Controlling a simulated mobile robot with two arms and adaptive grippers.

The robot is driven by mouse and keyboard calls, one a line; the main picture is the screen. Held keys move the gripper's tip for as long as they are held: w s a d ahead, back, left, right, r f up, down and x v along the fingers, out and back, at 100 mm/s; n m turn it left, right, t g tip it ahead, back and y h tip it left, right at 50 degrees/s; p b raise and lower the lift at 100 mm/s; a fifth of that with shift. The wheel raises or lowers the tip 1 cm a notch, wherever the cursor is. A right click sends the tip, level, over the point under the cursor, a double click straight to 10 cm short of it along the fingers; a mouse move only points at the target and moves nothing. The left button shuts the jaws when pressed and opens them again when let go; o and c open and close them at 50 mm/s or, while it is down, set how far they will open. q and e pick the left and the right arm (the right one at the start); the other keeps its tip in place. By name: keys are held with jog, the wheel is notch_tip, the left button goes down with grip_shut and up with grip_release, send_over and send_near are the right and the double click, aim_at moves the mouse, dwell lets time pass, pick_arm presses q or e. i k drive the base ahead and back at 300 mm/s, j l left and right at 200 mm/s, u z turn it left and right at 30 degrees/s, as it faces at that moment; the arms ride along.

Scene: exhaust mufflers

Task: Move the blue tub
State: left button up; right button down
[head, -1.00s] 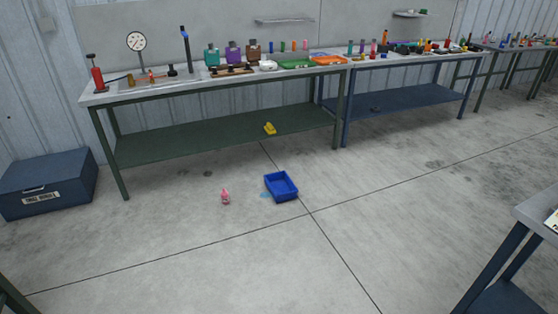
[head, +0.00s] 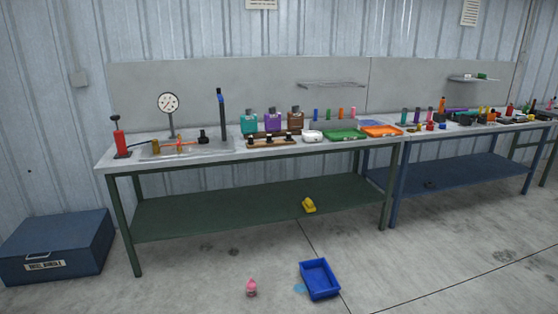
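The blue tub (head: 320,279) sits on the concrete floor in front of the green-framed workbench, low in the head view. It is an open rectangular bin and looks empty. Neither of my grippers shows in the head view.
A dark blue chest (head: 58,245) stands at left. Floor around the tub looks mostly clear.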

aim_at(320, 281)
jog(key=i, duration=1.7)
